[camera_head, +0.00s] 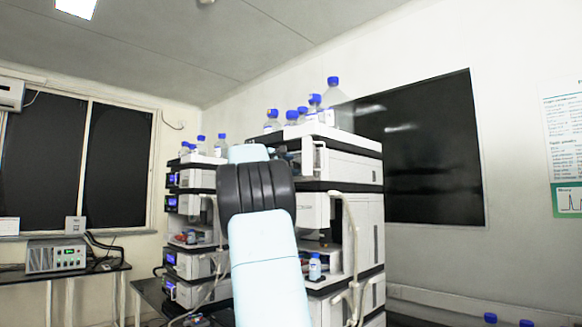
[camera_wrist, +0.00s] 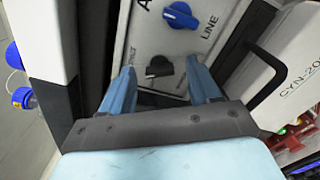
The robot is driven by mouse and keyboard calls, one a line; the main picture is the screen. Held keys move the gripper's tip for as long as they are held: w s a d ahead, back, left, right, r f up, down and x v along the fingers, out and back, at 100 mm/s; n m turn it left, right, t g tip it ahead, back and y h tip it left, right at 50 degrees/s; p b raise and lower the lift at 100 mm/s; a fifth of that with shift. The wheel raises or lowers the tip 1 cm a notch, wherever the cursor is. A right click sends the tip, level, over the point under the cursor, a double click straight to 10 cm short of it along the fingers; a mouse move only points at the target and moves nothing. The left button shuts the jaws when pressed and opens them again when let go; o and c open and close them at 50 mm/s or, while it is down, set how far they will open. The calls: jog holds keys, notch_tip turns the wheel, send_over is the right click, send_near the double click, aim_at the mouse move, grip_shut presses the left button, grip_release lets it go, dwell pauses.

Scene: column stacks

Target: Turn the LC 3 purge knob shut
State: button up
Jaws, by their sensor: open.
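In the wrist view, a black knob (camera_wrist: 158,67) sits on a white panel (camera_wrist: 168,44), between and beyond the two blue fingers of my gripper (camera_wrist: 161,76). The fingers are apart, with nothing held between them. A larger blue knob (camera_wrist: 180,16) is above it, beside the lettering "LINE". Small lettering left of the black knob is too small to read surely, and no LC 3 label is legible. In the head view, my arm covers part of the near instrument stack (camera_head: 340,225). The gripper and the knobs are hidden there.
A black handle (camera_wrist: 282,60) sticks out right of my fingers, by a panel marked "CYN-20". A white housing (camera_wrist: 35,30) stands close on the left. In the head view, tubing (camera_head: 352,240) hangs before the near stack, and a second stack (camera_head: 190,210) stands behind.

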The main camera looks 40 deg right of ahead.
jog(key=shift+d, duration=0.3)
jog(key=shift+c, duration=0.2)
jog(key=shift+w, duration=0.1)
jog(key=c, duration=1)
jog(key=shift+f, duration=0.1)
jog(key=shift+m, duration=0.4)
jog(key=shift+f+m, duration=0.15)
jog(key=shift+m, duration=1.1)
jog(key=shift+f+m, duration=0.1)
jog(key=shift+m, duration=1.15)
jog(key=o, duration=0.8)
jog(key=shift+o, duration=1.2)
jog(key=shift+r, duration=0.15)
